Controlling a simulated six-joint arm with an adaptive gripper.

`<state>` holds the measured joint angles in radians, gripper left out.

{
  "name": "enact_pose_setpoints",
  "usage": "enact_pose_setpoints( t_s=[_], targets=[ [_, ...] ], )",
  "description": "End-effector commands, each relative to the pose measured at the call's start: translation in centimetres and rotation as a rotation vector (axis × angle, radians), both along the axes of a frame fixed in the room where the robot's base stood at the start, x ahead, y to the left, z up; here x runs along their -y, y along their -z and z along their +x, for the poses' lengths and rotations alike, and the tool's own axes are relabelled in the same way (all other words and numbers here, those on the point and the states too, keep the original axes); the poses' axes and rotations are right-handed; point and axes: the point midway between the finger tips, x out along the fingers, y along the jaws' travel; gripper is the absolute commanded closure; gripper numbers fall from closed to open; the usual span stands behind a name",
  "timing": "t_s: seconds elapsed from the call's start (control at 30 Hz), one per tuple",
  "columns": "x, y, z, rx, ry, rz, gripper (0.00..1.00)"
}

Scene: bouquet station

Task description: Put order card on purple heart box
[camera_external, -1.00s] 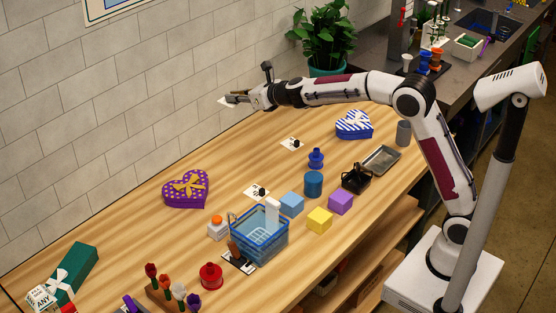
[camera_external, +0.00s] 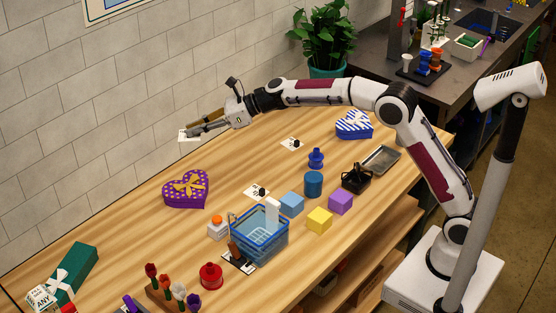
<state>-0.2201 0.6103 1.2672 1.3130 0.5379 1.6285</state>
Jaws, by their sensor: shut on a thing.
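My gripper (camera_external: 193,131) is shut on a white order card (camera_external: 185,136) and holds it in the air near the tiled wall. The card sticks out past the fingertips to the left; its printing is too small to read. The purple heart box (camera_external: 186,190), with white dots and a gold bow, sits on the wooden table at the back left. The card is above the box in the picture and apart from it. The lid of the box is bare except for the bow.
A blue basket (camera_external: 259,232) and an orange-topped bottle (camera_external: 217,227) stand right of the box. White cards with black pieces (camera_external: 257,191) lie on the table. A blue striped heart box (camera_external: 354,124) is further right.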

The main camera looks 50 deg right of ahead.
Motion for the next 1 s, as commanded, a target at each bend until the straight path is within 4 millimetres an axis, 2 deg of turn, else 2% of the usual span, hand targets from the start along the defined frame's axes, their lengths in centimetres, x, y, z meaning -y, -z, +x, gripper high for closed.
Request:
enact_pose_setpoints(
  t_s=[0.27, 0.7, 1.0],
  targets=[
    [0.0, 3.2, 0.0, -0.004, 0.0, 0.001, 1.0],
    [0.0, 9.8, 0.0, -0.003, 0.001, 0.001, 1.0],
    [0.0, 11.0, 0.0, 0.0, 0.001, 0.0, 1.0]
  ],
)
